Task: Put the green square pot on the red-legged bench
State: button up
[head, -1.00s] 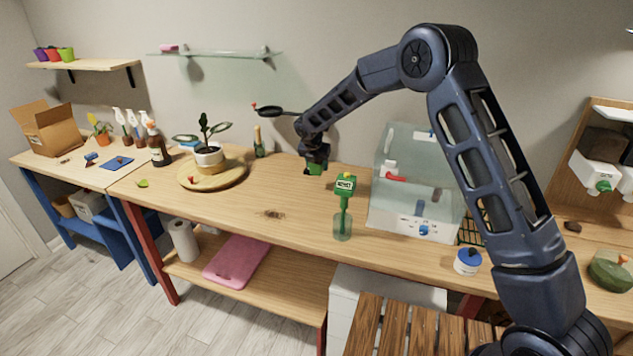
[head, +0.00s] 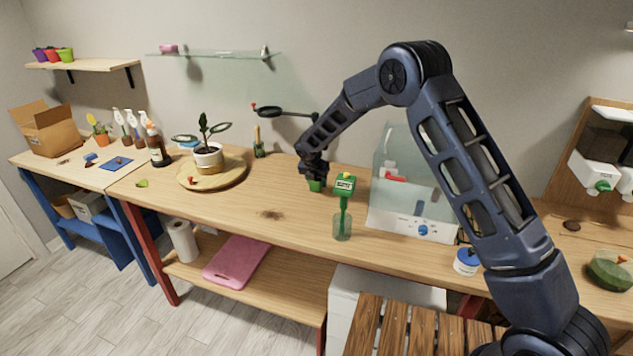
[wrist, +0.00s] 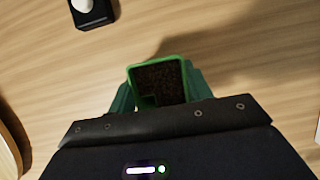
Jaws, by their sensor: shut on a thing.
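The green square pot (head: 316,186) is in my gripper (head: 314,175), low over the red-legged bench (head: 225,212). In the wrist view the pot (wrist: 160,65) shows from above, with dark soil inside its bright green rim. The fingers of my gripper (wrist: 160,95) are shut on it from both sides. The pot looks upright. I cannot tell whether its base touches the bench top. My gripper hides much of it in the head view.
A green-topped bottle (head: 343,215) stands in front and to the right of the pot. A clear-sided case (head: 400,220) is further right. A plant in a white pot (head: 208,157) sits on a round board (head: 233,178) to the left. Bare wood lies between.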

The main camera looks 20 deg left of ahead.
jog(key=shift+f, duration=0.15)
jog(key=o, duration=1)
jog(key=v, duration=1.2)
jog(key=shift+r, duration=0.25)
jog(key=shift+w, duration=0.1)
